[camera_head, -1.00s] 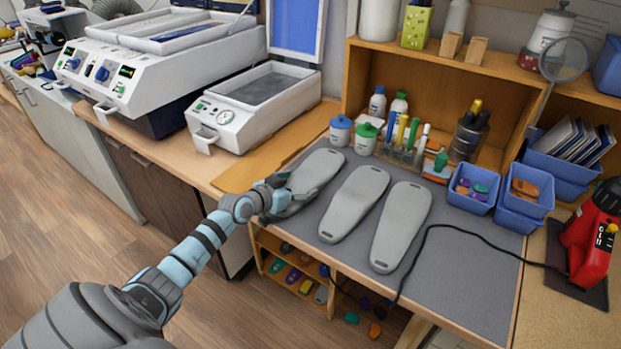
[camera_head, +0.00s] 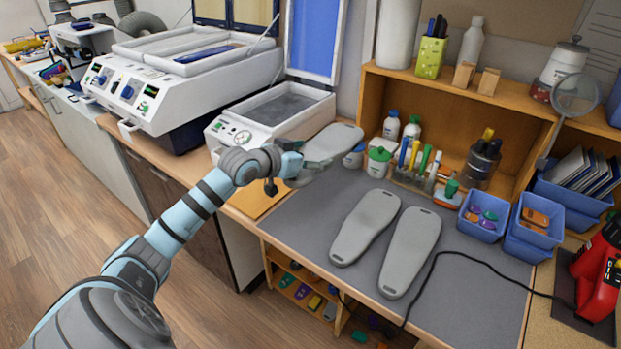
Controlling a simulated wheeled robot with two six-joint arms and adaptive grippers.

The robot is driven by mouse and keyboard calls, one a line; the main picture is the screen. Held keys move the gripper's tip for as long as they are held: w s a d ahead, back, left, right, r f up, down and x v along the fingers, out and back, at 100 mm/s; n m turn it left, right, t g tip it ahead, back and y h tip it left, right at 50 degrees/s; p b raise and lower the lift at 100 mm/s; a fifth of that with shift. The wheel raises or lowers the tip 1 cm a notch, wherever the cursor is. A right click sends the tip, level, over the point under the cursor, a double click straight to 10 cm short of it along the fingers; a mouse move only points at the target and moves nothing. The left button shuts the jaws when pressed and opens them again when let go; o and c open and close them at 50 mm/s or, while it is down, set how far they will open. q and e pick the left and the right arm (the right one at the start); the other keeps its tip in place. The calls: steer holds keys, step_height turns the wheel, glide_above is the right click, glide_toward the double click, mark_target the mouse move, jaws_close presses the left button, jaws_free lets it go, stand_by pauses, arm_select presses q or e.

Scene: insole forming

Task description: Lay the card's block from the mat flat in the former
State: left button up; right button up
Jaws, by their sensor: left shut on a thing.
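My left gripper (camera_head: 303,172) is shut on a grey insole-shaped block (camera_head: 334,142) and holds it raised over the back left part of the mat. Two similar grey blocks, one on the left (camera_head: 365,227) and one on the right (camera_head: 410,251), lie side by side on the dark grey mat (camera_head: 470,296). The small white former (camera_head: 262,130) stands open behind and left of my gripper, with a dark grey bed (camera_head: 283,108) and its blue-lined lid (camera_head: 314,40) raised. I see no card that I can make out. My right gripper is not in view.
A larger white machine (camera_head: 190,85) stands left of the small former. Bottles and pens (camera_head: 415,160) stand behind the mat, beside blue bins (camera_head: 483,215). A black cable (camera_head: 470,262) crosses the mat to a red tool (camera_head: 597,270).

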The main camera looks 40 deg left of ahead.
arm_select(q)
steer(key=shift+w+r, duration=0.1)
steer(key=shift+r, duration=1.05)
steer(key=d+r+m+h, duration=0.2)
steer(key=d+r, duration=0.2)
steer(key=d, duration=0.1)
steer(key=shift+d+h, duration=0.15)
steer(key=shift+h, duration=0.25)
steer(key=s+d+m+h, duration=0.1)
steer(key=d, duration=0.1)
steer(key=s+d+r+m+g+h, duration=0.1)
steer(key=d, duration=0.1)
steer(key=s+d+r+m+h, duration=0.1)
steer(key=s+d, duration=0.1)
steer(key=d, duration=0.1)
steer(key=shift+s+d+g, duration=0.1)
steer(key=shift+g, duration=0.3)
steer(key=shift+c, duration=0.2)
steer(key=s+d+f+m+g+h, duration=0.2)
steer(key=s+d+f, duration=0.2)
steer(key=s+d, duration=0.2)
steer(key=s+d+f+m+g+h, duration=0.1)
steer(key=s+d+f+m+h, duration=0.1)
steer(key=s+d, duration=0.4)
steer(key=s+f+m, duration=0.1)
steer(key=s+f, duration=0.1)
steer(key=s, duration=0.1)
steer(key=shift+s+m+g+h, duration=0.3)
steer(key=shift+s+g+h, duration=0.1)
steer(key=shift+a, duration=0.1)
